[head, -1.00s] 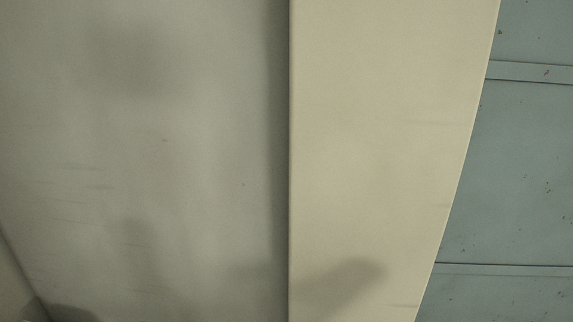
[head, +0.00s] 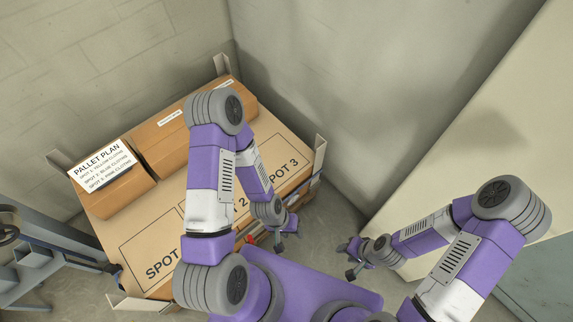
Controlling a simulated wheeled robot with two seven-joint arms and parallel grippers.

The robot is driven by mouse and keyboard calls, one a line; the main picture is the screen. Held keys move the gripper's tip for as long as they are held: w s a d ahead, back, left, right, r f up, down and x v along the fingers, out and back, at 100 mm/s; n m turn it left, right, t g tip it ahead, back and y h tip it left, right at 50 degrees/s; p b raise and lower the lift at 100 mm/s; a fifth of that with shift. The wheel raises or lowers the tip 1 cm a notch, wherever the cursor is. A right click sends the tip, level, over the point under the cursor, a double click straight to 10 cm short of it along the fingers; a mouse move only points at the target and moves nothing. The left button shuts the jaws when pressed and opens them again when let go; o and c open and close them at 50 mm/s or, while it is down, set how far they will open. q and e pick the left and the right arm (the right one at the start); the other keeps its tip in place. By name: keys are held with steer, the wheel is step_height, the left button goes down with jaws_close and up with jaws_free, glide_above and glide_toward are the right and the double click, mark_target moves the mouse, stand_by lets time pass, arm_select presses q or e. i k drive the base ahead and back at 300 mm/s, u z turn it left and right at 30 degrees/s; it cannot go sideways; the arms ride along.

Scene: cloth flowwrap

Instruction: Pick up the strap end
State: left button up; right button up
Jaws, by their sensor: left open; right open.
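I cannot make out a strap end in the head view. A small orange-red patch (head: 249,238) shows at the near edge of the pallet board, partly hidden by my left arm, and I cannot tell what it is. My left gripper (head: 288,236) is open and empty, just off the near right edge of the board. My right gripper (head: 350,258) is open and empty over the grey floor, to the right of the left one.
The board (head: 150,245) has marked spots, with SPOT 3 legible. A grey metal frame (head: 35,260) is at left, a cream panel (head: 470,130) at right.

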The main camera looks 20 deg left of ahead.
mark_target(113, 270)
steer(key=u, duration=0.35)
steer(key=k, duration=1.05)
steer(key=z, duration=1.1)
